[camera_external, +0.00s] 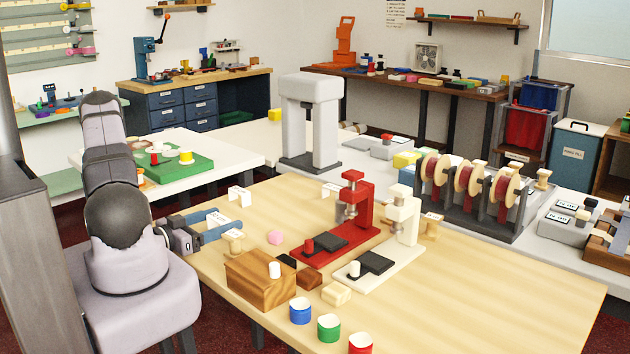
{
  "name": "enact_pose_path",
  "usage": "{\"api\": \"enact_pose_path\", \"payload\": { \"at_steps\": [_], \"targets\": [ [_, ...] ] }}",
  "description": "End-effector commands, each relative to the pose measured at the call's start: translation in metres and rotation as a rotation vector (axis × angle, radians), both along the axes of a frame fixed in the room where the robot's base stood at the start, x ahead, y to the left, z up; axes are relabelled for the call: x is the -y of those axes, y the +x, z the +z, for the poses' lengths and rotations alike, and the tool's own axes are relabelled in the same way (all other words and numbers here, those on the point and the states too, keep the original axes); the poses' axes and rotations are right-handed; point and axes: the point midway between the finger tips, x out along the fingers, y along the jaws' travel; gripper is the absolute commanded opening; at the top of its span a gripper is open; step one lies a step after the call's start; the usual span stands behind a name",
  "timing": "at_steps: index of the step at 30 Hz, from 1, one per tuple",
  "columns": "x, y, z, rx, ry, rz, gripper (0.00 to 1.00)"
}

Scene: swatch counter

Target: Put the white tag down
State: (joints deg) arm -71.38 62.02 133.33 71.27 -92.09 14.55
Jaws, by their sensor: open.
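My gripper (230,219) is at the left part of the wooden table, low over its surface. Its two blue-grey fingers point right and are spread apart. A small white piece (217,220), which looks like the white tag, shows between the fingers near the table top. I cannot tell whether it touches a finger. A small wooden knob-shaped piece (234,238) stands just in front of the near finger. A white folded card (240,196) stands behind the fingers.
A wooden block (260,280) with a white peg stands in front of my gripper. A pink piece (275,238), a red press (345,222) and a white press (390,248) stand to the right. Blue, green and red pots line the near edge. The table's right front is clear.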

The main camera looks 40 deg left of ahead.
Motion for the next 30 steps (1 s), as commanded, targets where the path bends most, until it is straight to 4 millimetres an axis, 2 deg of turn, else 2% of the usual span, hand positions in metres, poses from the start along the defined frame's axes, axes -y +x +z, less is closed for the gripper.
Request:
{"api": "enact_pose_path", "payload": {
  "at_steps": [5, 21, 28, 30],
  "targets": [
    [-0.001, -0.009, -0.001, -0.001, -0.001, 0.003, 0.70],
    [-0.003, -0.064, 0.001, 0.000, -0.001, 0.004, 0.70],
    [-0.002, -0.073, 0.002, 0.000, 0.000, 0.000, 0.70],
    [-0.002, -0.073, 0.002, 0.000, 0.000, -0.001, 0.73]
  ]
}}
